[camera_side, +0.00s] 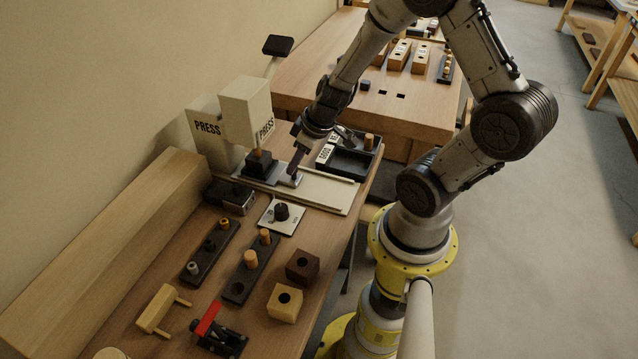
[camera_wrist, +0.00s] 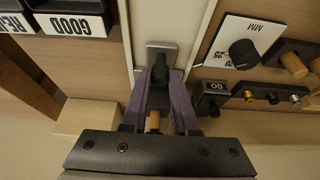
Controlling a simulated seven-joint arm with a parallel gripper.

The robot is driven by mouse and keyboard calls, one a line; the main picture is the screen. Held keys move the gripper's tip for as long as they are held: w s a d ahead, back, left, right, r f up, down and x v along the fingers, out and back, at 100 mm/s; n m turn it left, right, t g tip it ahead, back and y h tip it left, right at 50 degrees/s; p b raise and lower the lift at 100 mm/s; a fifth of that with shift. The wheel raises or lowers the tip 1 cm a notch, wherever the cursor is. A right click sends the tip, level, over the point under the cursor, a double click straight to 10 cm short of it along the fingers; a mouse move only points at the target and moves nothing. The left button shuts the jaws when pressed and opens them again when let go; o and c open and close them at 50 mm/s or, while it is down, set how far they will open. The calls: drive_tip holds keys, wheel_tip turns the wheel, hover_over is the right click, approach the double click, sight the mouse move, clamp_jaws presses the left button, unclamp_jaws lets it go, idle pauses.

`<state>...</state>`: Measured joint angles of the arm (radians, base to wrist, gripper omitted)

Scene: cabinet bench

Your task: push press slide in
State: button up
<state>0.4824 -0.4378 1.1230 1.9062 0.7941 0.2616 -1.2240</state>
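The press (camera_side: 245,110), a pale block marked PRESS with a lever on top, stands against the wall. Its slide (camera_side: 290,181), a grey metal plate, lies on a pale rail track (camera_side: 325,192). A black block (camera_side: 262,163) with a wooden peg sits on the slide, under the press head. My gripper (camera_side: 296,173) reaches down to the slide's outer end. In the wrist view, its two purple fingers flank the black knob (camera_wrist: 160,72) on the grey plate (camera_wrist: 152,50) closely, one on each side. The wooden peg (camera_wrist: 153,121) shows between the fingers.
A black tray (camera_side: 352,160) with GOOD and other labels stands beyond the track. Peg racks, wooden blocks and a red clamp (camera_side: 207,318) fill the front bench.

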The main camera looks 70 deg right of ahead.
drive_tip(key=o, duration=0.4)
drive_tip(key=shift+w+r, duration=0.1)
drive_tip(key=shift+w, duration=0.05)
drive_tip(key=v, duration=0.7)
idle(0.4)
